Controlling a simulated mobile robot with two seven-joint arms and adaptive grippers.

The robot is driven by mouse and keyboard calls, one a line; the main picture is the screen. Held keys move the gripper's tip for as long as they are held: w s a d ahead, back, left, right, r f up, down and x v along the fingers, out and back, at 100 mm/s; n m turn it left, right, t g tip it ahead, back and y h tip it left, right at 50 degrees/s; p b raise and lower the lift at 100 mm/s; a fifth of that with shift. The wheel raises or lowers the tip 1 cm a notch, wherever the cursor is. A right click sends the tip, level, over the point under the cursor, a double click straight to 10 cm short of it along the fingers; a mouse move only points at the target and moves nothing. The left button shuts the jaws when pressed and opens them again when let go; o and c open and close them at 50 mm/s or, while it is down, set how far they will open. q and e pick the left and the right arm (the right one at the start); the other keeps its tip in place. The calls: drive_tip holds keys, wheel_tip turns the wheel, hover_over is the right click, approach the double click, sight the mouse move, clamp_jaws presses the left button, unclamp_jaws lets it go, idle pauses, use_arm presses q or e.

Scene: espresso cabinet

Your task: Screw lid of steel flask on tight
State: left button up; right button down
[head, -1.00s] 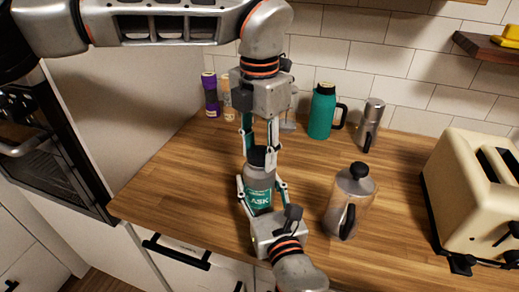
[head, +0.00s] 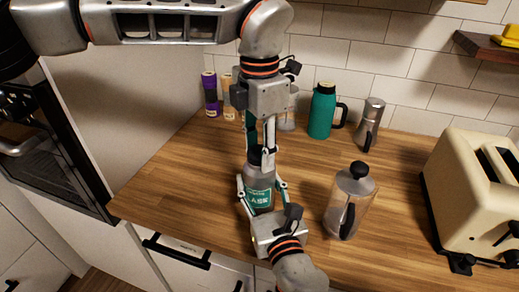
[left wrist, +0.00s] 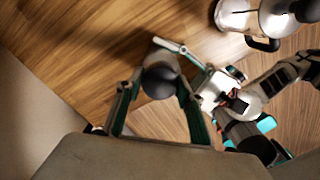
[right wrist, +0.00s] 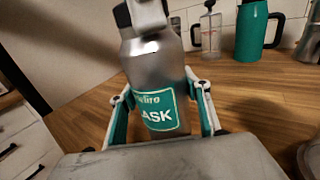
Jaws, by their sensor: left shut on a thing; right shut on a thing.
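The steel flask (head: 259,182) with its teal label stands upright near the counter's front. Its black lid (head: 254,157) sits on top; in the left wrist view the lid (left wrist: 160,76) shows from above and covers most of the flask. My left gripper (head: 261,154) comes straight down from above and is shut on the lid. My right gripper (head: 262,184) comes from the front and is shut around the flask's body; its fingers flank the label in the right wrist view (right wrist: 160,108). Left fingers partly hide the lid, so the seam is unclear.
A glass press pot (head: 348,205) stands close right of the flask. A cream toaster (head: 475,195) is at right.

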idle(0.4)
use_arm(q)
drive_tip(key=o, duration=1.2)
drive_tip(key=shift+o, duration=0.2)
drive_tip(key=shift+r, duration=2.3)
drive_tip(key=shift+c, duration=0.6)
